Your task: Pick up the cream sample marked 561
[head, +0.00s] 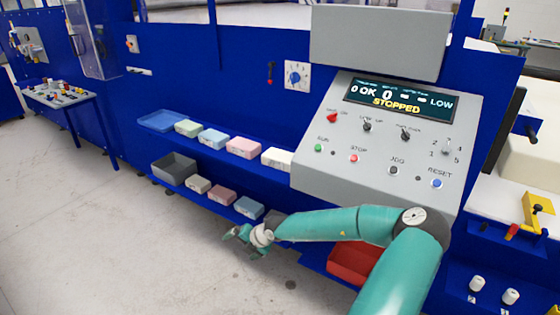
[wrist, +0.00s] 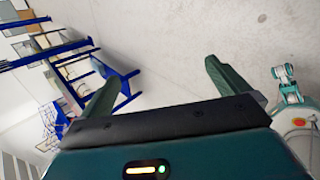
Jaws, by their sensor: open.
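Two cream blocks show in the head view. One cream block (head: 277,158) lies at the right end of the upper blue shelf, beside the grey console. A smaller cream block (head: 199,184) lies on the lower shelf, just right of a grey bin. The marking 561 cannot be read on either block. My gripper (head: 239,241) is in front of the lower shelf, to the right of and nearer than the blocks, apart from them. In the wrist view my gripper (wrist: 160,76) has its two fingers spread with nothing between them, over bare floor. No sample shows in the wrist view.
The upper shelf also holds a blue tray (head: 162,121) and green, blue and pink blocks. The lower shelf holds the grey bin (head: 174,168), a pink block (head: 222,194) and a blue block (head: 249,207). A red bin (head: 352,262) sits behind my arm. The floor at left is clear.

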